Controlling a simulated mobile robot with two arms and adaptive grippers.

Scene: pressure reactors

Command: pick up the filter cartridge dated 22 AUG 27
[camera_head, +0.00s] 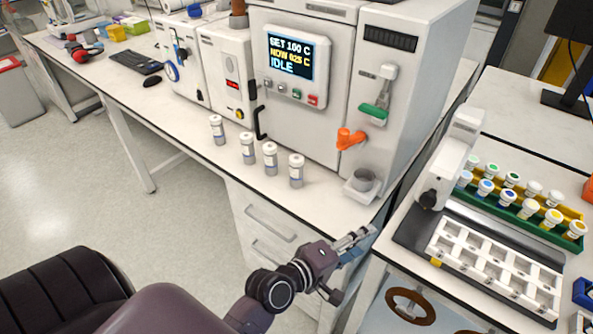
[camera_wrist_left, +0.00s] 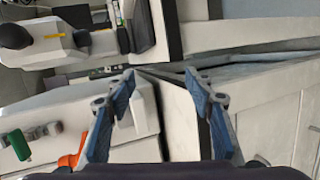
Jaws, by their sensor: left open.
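Several white filter cartridges with grey lower bands stand upright in a slanting row on the bench in front of the reactor. From left to right these are the first cartridge (camera_head: 217,129), the second (camera_head: 247,148), the third (camera_head: 270,158) and the rightmost (camera_head: 296,170). Their dates are too small to read. My left gripper (camera_head: 348,266) is open and empty, in front of the bench's front edge, below and right of the rightmost cartridge. In the left wrist view its blue fingers (camera_wrist_left: 159,76) are spread, with no cartridge visible between them. My right gripper is not in view.
The reactor (camera_head: 322,110) stands behind the row, with an orange valve handle (camera_head: 349,139) and a grey cup (camera_head: 365,181) to the right. A second bench holds a white rack (camera_head: 497,263) and capped vials (camera_head: 529,209). The bench front near the cartridges is clear.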

